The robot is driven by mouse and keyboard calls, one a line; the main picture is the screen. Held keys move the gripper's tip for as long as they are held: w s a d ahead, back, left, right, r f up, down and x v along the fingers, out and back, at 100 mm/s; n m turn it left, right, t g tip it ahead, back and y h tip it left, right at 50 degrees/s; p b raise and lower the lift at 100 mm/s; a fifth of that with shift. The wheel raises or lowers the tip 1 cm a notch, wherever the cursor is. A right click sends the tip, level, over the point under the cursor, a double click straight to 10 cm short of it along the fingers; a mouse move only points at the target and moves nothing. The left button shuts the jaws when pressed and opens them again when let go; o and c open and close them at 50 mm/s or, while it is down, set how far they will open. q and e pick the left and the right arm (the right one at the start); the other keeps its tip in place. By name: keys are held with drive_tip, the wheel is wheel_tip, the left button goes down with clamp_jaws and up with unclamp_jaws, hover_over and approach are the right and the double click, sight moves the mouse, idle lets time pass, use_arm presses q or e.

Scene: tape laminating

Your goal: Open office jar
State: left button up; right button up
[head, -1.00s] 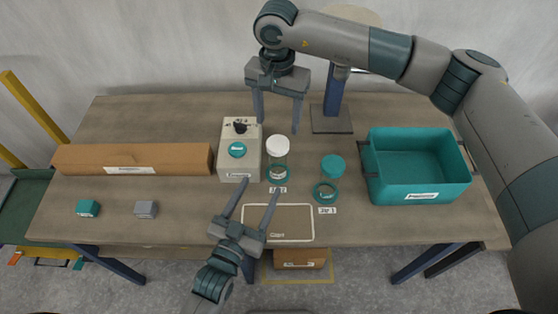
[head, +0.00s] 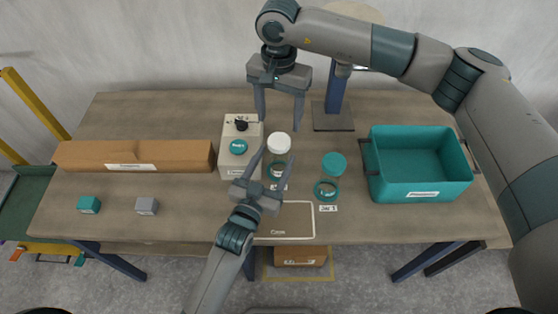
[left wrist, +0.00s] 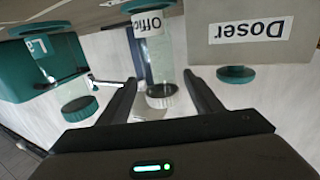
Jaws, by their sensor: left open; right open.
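The office jar (head: 279,161) is clear with a white lid (head: 278,143) and stands upright on the table beside the doser. In the left wrist view, upside down, its "Offic..." label (left wrist: 150,22) and white lid (left wrist: 162,95) show. My left gripper (head: 277,154) is open, its fingers reaching toward the jar from the front and overlapping its sides in the head view. I cannot tell whether they touch it. In the left wrist view the lid lies between the fingers. My right gripper (head: 281,124) is open and empty, above and behind the jar, fingers pointing down.
The white doser (head: 229,160) with a teal knob stands close left of the jar. A teal-lidded jar (head: 334,164) stands to the right. A teal bin (head: 420,196) is at the right, and a long brown box (head: 100,154) at the left. A framed mat (head: 302,222) lies in front.

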sight(284, 141)
use_arm(q)
drive_tip(key=x, duration=0.7)
drive_tip(key=shift+w, duration=0.25)
clamp_jaws()
